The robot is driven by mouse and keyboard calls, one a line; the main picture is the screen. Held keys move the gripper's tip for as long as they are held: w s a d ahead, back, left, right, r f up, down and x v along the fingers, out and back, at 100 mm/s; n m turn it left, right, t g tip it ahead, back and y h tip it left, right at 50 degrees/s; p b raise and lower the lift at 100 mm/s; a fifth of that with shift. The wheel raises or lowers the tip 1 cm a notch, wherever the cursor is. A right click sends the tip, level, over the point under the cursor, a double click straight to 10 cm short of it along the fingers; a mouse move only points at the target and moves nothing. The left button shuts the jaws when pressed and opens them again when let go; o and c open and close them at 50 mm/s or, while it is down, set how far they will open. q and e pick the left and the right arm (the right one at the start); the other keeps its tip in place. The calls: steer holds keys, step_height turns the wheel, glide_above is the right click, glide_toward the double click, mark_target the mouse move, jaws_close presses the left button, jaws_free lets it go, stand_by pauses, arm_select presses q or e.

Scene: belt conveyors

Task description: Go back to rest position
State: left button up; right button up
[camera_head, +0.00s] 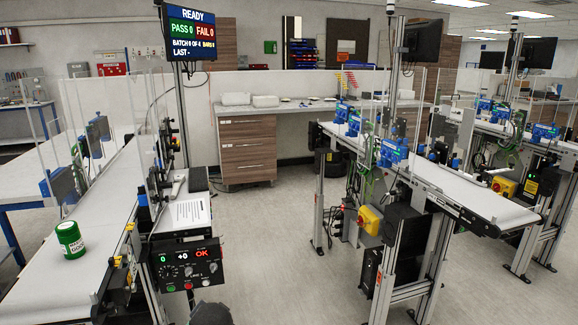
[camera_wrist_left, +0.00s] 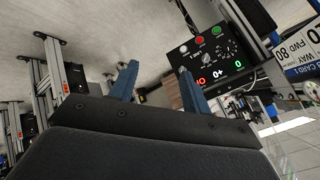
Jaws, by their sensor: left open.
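My left gripper (camera_wrist_left: 158,82) shows in the left wrist view as two blue fingers spread apart with nothing between them. Beyond its fingers, upside down in that view, is the black control panel (camera_wrist_left: 214,58). The same panel (camera_head: 187,266) stands in the head view at the front of the left conveyor and reads OK. A dark rounded shape (camera_head: 211,314) shows at the bottom edge of the head view; I cannot tell which part it is. My right gripper is in neither view.
A green jar (camera_head: 70,240) stands upright on the left conveyor belt (camera_head: 40,285). A second conveyor (camera_head: 470,202) runs on the right, with a yellow switch box (camera_head: 370,220). The floor (camera_head: 265,250) between the conveyors is clear. A screen (camera_head: 191,35) reads READY.

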arm_select(q)
steer(key=s+d+f+n+g+h, duration=0.1)
steer(key=s+f, duration=0.4)
steer(key=s, duration=0.7)
steer(key=s+d+f+n+g+h, duration=0.1)
steer(key=s+f+g, duration=0.2)
steer(key=s, duration=1)
steer(key=s+d+f+n+g+h, duration=0.1)
steer(key=s+f+g, duration=0.1)
steer(key=s+f, duration=0.5)
steer(key=s, duration=0.6)
steer(key=shift+d+f+n+g+h, duration=0.25)
steer(key=shift+d+n+g+h, duration=0.15)
steer(key=shift+s, duration=0.15)
